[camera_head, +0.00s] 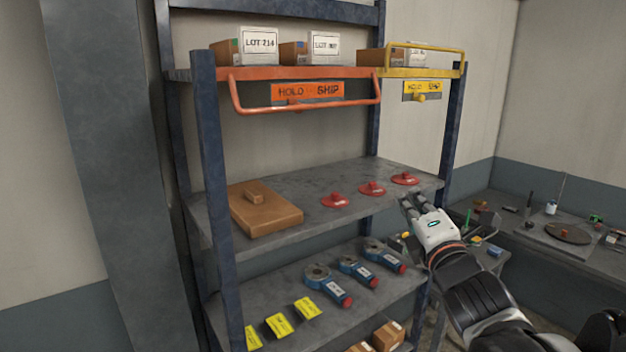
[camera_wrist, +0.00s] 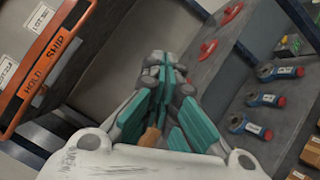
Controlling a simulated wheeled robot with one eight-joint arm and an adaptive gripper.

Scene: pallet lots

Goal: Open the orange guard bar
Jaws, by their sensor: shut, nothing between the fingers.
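The orange guard bar (camera_head: 345,104) is on the upper shelf, left of centre in the head view. It hangs out and down from the orange shelf edge, its long rail across the lower part of the orange HOLD/SHIP plate (camera_head: 310,91). A small orange knob (camera_head: 294,102) shows at the plate under HOLD. In the wrist view the orange plate (camera_wrist: 44,66) is at the left, tilted. My gripper (camera_head: 410,203) is shut and empty, at the right front of the middle shelf, below and right of the bar and apart from it. Its teal-padded fingers (camera_wrist: 163,65) fill the middle of the wrist view.
A yellow guard bar (camera_head: 440,49) stands raised before a box at the right. Boxes labelled LOT (camera_head: 260,45) sit behind the orange bar. The middle shelf (camera_head: 300,180) holds a brown board and red knobbed discs. Blue tools and yellow cards lie below. Blue posts (camera_head: 212,170) flank the shelves.

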